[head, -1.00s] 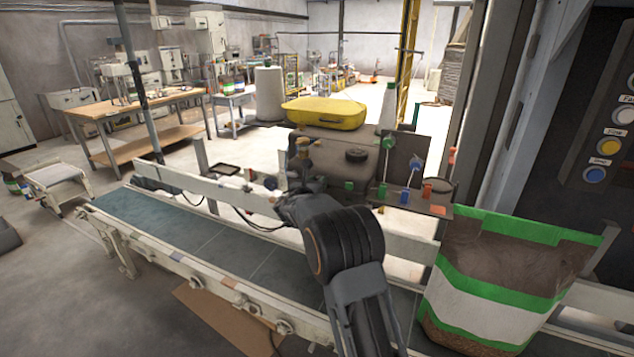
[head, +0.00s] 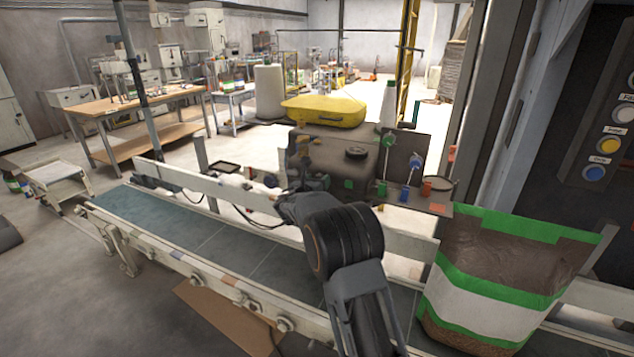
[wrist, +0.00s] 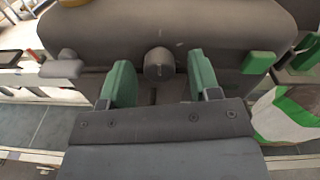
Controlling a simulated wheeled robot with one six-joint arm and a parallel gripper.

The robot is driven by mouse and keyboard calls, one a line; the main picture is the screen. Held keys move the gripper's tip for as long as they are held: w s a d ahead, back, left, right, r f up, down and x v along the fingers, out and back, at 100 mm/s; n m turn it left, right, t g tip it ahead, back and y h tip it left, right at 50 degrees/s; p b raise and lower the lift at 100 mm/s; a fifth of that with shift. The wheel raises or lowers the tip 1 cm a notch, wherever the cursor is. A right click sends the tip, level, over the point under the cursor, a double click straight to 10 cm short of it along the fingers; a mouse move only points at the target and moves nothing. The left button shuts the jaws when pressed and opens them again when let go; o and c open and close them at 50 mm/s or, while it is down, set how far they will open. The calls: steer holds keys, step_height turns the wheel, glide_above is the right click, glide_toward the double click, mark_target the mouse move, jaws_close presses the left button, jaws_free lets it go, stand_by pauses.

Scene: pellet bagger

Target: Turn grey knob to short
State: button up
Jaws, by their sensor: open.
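The grey knob (wrist: 159,64) is a round knob on the front of the grey machine head (wrist: 220,22), in the middle of the wrist view. My gripper (wrist: 160,80) is open, with one green-padded finger to the left of the knob and one to the right. Gaps show between the pads and the knob, so neither finger is seen touching it. In the head view the machine (head: 350,160) stands behind the conveyor under a yellow cover, and my arm hides the knob and fingers. No setting marks are readable.
A green block (wrist: 258,62) sticks out right of the knob, and a grey lever (wrist: 61,69) to its left. A brown, white and green bag (head: 500,285) stands on the conveyor (head: 210,240). Coloured thread spools (head: 405,193) stand right of the machine.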

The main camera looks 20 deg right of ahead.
steer(key=b+v, duration=0.3)
steer(key=v, duration=1)
steer(key=shift+s+a, duration=0.25)
steer(key=shift+s, duration=0.05)
steer(key=s+d+f+m+g+y, duration=0.1)
steer(key=s+f+m+g+y, duration=0.1)
steer(key=s+f+m+g, duration=0.4)
steer(key=s+d+f+m+g+y, duration=0.15)
steer(key=s+f+m, duration=0.25)
steer(key=s+m, duration=0.55)
steer(key=s+a+r+m+y, duration=0.1)
steer(key=s+a+m+y, duration=0.2)
steer(key=s+m, duration=0.3)
steer(key=s+a+r+m+y, duration=0.1)
steer(key=s+a+m+y, duration=0.3)
steer(key=s+m+y, duration=0.2)
steer(key=shift+s+r+m+g, duration=0.15)
steer(key=shift+s+m+g, duration=0.35)
steer(key=shift+s, duration=0.75)
